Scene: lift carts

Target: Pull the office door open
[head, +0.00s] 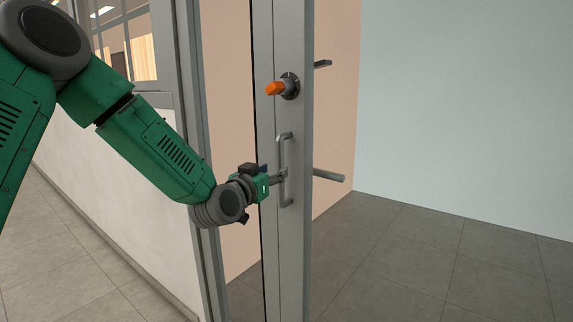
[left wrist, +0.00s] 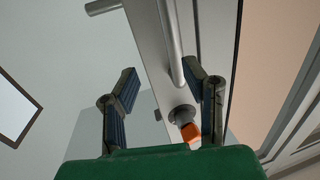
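The office door (head: 292,230) is a grey-framed glass door, seen at a steep angle. Its free edge shows no jamb touching it, and open floor lies to its right, so it appears to stand open. A vertical metal pull handle (head: 284,150) is on its near face, below an orange knob (head: 276,88). My left gripper (head: 281,177) is at the handle's lower half. In the left wrist view, its two fingers (left wrist: 165,85) are spread apart, with the handle bar (left wrist: 171,45) between them in the picture; contact cannot be told. My right gripper is not in view.
A bar (head: 329,175) and a small lever (head: 322,64) stick out from the door's far side. A low white wall with windows (head: 85,190) runs along the left. The tiled floor (head: 420,250) right of the door is clear up to a pale wall (head: 465,110).

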